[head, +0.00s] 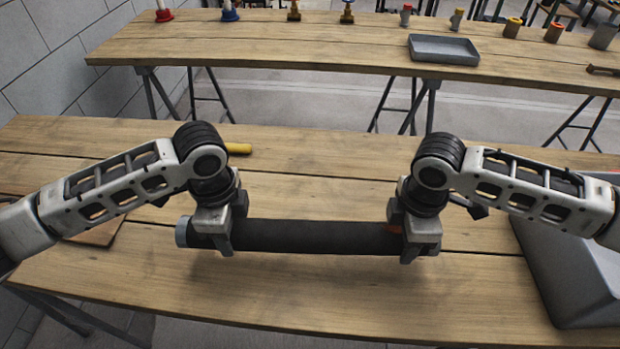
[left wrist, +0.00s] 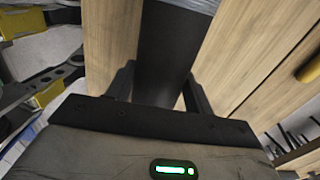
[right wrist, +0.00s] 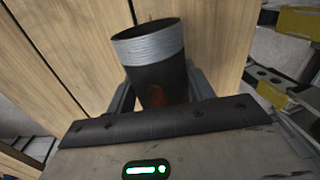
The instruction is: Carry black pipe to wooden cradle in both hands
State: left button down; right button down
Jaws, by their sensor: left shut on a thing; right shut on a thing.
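The black pipe (head: 310,237) lies level across the head view, over the near wooden table. My left gripper (head: 212,238) is shut on it near its left end, beside a grey end band. My right gripper (head: 420,240) is shut on it near its right end, by a reddish-orange mark. In the left wrist view the pipe (left wrist: 165,55) passes between the fingers. In the right wrist view its open, grey-banded end (right wrist: 155,45) shows. A flat wooden piece (head: 98,234) lies partly hidden behind my left arm; I cannot tell if it is the cradle.
The near table (head: 320,295) is clear in front of the pipe. A yellow object (head: 238,148) lies behind my left gripper. A grey bin (head: 570,275) stands at the right under my right arm. The far table holds a grey tray (head: 444,50) and several small fittings.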

pick_arm(q)
jog(key=shift+w+r, duration=0.1)
jog(key=shift+r, duration=0.1)
pick_arm(e)
jog(key=shift+w+r, duration=0.1)
jog(key=shift+r, duration=0.1)
